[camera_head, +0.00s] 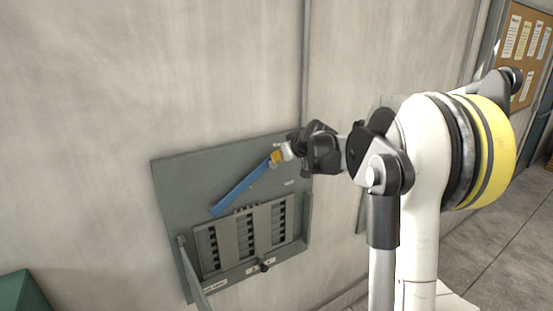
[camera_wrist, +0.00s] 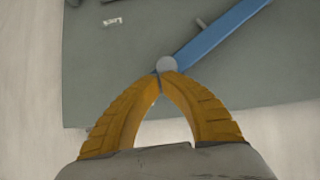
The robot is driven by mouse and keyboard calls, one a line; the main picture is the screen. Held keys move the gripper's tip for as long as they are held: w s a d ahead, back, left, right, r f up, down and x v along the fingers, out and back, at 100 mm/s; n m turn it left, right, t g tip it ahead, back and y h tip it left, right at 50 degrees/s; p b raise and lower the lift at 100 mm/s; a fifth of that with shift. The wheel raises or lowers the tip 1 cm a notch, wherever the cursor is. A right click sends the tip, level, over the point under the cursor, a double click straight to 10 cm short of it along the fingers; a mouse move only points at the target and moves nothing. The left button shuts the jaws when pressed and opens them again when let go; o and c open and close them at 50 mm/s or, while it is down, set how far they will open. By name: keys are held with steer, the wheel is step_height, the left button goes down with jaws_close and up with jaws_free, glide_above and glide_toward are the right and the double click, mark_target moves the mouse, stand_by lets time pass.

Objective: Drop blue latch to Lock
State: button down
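The blue latch (camera_head: 243,191) is a long flat bar on the grey panel. It slants from lower left to upper right in the head view. In the wrist view the latch (camera_wrist: 222,32) runs up to the right from a round grey knob (camera_wrist: 167,65) at its near end. My gripper (camera_head: 274,158) is at the latch's upper right end. In the wrist view its yellow fingers (camera_wrist: 160,78) are shut, with the tips together right at the knob. I cannot tell whether they touch it. A white "Lock" label (camera_wrist: 112,22) is on the panel.
The grey electrical panel (camera_head: 178,186) is on a concrete wall, with rows of breakers (camera_head: 247,233) below the latch. A small peg (camera_wrist: 201,23) stands beside the latch. A pipe (camera_head: 305,60) runs up the wall. A green object (camera_head: 22,292) is at lower left.

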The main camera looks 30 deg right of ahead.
steer(key=d+f+m+y+b, duration=0.3)
steer(key=f+b, duration=0.7)
steer(key=f, duration=0.4)
steer(key=shift+d+f+y+b, duration=0.2)
steer(key=shift+d+y+b, duration=0.15)
steer(key=shift+d+y, duration=0.5)
steer(key=shift+w+r, duration=0.1)
